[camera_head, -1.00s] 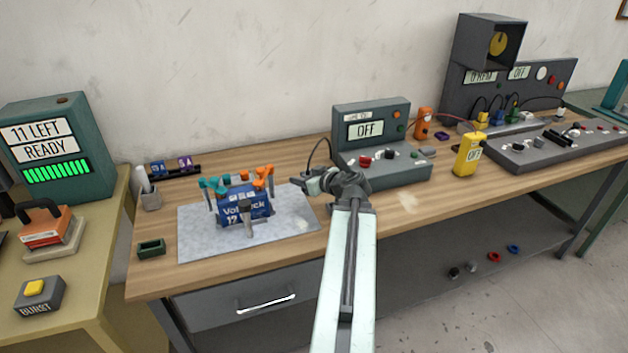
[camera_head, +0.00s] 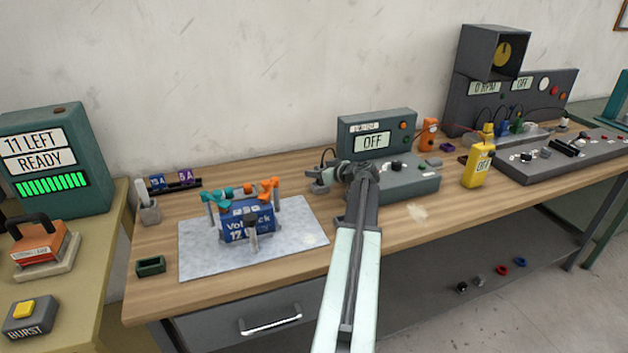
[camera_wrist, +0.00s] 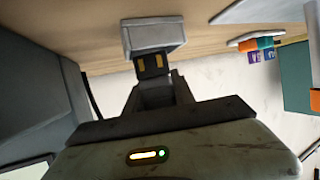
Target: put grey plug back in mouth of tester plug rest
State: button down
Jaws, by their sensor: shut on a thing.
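The grey plug (camera_wrist: 152,64), with two gold contacts, is in my gripper (camera_wrist: 157,90) in the wrist view. Its far end lines up with the pale grey plug rest (camera_wrist: 153,36) and overlaps its near edge. The contacts still show outside; I cannot tell whether the tip touches or has entered the mouth. In the head view, my gripper (camera_head: 338,174) is low over the bench beside the tester (camera_head: 376,137), whose display reads OFF. The rest (camera_head: 320,187) shows just left of my gripper, partly hidden. The plug is hard to make out there.
A blue battery pack (camera_head: 247,219) with teal and orange clamps stands on a grey mat (camera_head: 200,258) to the left. A dark cable (camera_head: 326,153) loops beside the tester. A yellow meter (camera_head: 478,166) stands to the right. The bench front is clear.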

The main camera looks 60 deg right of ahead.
notch_tip(320, 180, down, 2)
jog(key=shift+f+b, duration=0.15)
jog(key=shift+b, duration=0.35)
jog(key=shift+w+a+r, duration=0.2)
jog(key=shift+w+r, duration=0.05)
jog(key=shift+f, duration=0.2)
jog(key=c, duration=1.1)
grip_release()
jog(key=shift+o, duration=0.2)
jog(key=shift+r+p, duration=0.35)
jog(key=shift+p, duration=0.05)
jog(key=p+v, duration=0.1)
jog(key=v, duration=0.3)
jog(key=p+v, duration=0.2)
jog(key=v, duration=0.2)
jog(key=p+v, duration=0.1)
jog(key=v, duration=0.3)
jog(key=shift+s+d+f, duration=0.1)
jog(key=shift+s+f, duration=0.05)
jog(key=shift+f, duration=0.1)
jog(key=shift+r, duration=0.1)
